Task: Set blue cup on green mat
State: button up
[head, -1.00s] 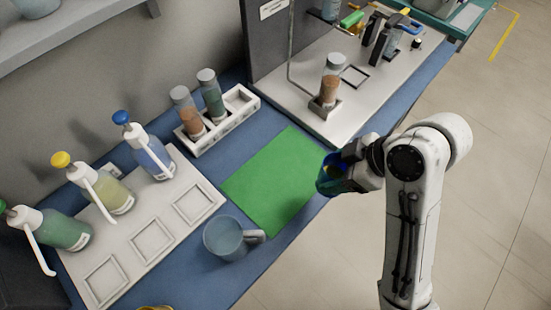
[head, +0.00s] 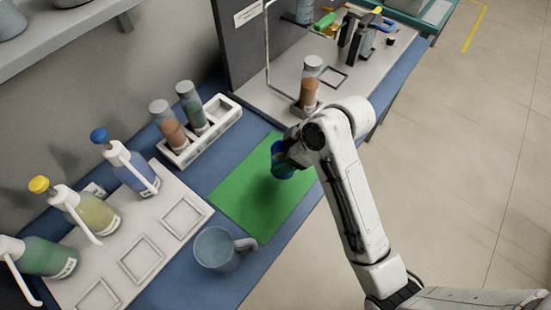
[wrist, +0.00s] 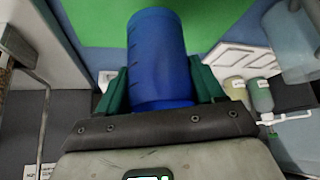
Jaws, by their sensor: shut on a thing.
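The blue cup (head: 280,160) is in my gripper (head: 285,158), over the right part of the green mat (head: 245,205) in the head view. A dark shadow lies on the mat below and left of the cup, and the cup looks held above it. In the wrist view the blue cup (wrist: 157,60) sits between the two green fingers of my gripper (wrist: 160,85), which are shut on it. The green mat (wrist: 205,20) fills the background behind the cup there. The cup's underside is hidden.
A light blue-grey mug (head: 218,250) stands at the mat's near left corner. A white rack (head: 205,130) with vials stands behind the mat. Pump bottles (head: 130,170) and a white tray (head: 145,255) are at left. A vial on a stand (head: 310,85) is behind my gripper.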

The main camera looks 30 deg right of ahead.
aim_at(276, 155)
jog(key=w+f, duration=0.2)
jog(key=f, duration=0.1)
jog(key=shift+w+a, duration=0.2)
jog(key=shift+w, duration=0.15)
jog(key=shift+w+f+p, duration=0.2)
jog(key=shift+f+p, duration=0.25)
jog(key=shift+f, duration=1.4)
jog(key=o, duration=1.3)
jog(key=shift+f, duration=0.1)
jog(key=shift+c, duration=0.2)
